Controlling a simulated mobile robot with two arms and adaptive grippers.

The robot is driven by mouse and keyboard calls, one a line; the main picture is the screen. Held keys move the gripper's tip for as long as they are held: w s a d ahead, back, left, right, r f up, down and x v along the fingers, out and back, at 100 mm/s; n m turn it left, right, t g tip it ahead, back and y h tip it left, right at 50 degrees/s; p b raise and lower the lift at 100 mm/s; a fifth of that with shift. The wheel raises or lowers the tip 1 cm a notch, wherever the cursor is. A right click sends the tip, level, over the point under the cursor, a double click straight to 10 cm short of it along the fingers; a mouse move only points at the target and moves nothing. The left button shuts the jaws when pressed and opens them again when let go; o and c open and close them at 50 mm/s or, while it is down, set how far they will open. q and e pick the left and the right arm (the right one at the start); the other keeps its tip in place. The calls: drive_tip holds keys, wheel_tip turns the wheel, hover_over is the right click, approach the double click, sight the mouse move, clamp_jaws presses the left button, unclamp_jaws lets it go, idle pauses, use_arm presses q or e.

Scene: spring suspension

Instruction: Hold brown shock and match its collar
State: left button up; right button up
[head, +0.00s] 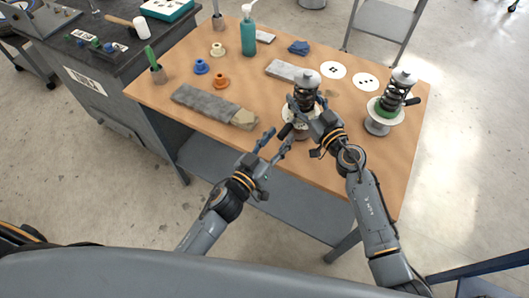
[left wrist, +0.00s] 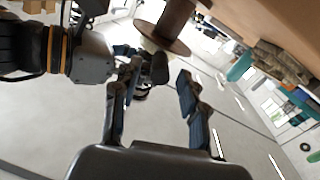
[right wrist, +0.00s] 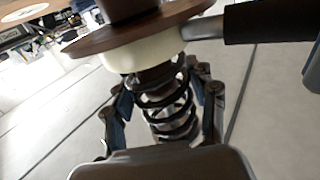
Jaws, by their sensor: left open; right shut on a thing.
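The near shock (head: 305,90) stands upright on a round stand near the table's front edge, with a grey cap and dark coil spring. My right gripper (right wrist: 160,110) is shut on its spring from the front right. In the right wrist view a cream collar (right wrist: 145,57) sits between the spring and the stand's brown-looking disc (right wrist: 90,42), with a black-gripped lever (right wrist: 268,22) beside it. Loose cream (head: 217,49), blue (head: 201,66) and orange (head: 220,82) collars lie at the table's left.
A second shock (head: 398,88) with a green collar (head: 383,108) stands on another stand at the right. Two dotted white discs (head: 333,70) lie behind.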

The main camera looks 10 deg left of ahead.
use_arm(q)
drive_tip(key=v, duration=0.8)
drive_tip(key=shift+s+a, duration=0.15)
drive_tip(key=shift+s, duration=0.2)
use_arm(e)
drive_tip(key=o, duration=1.4)
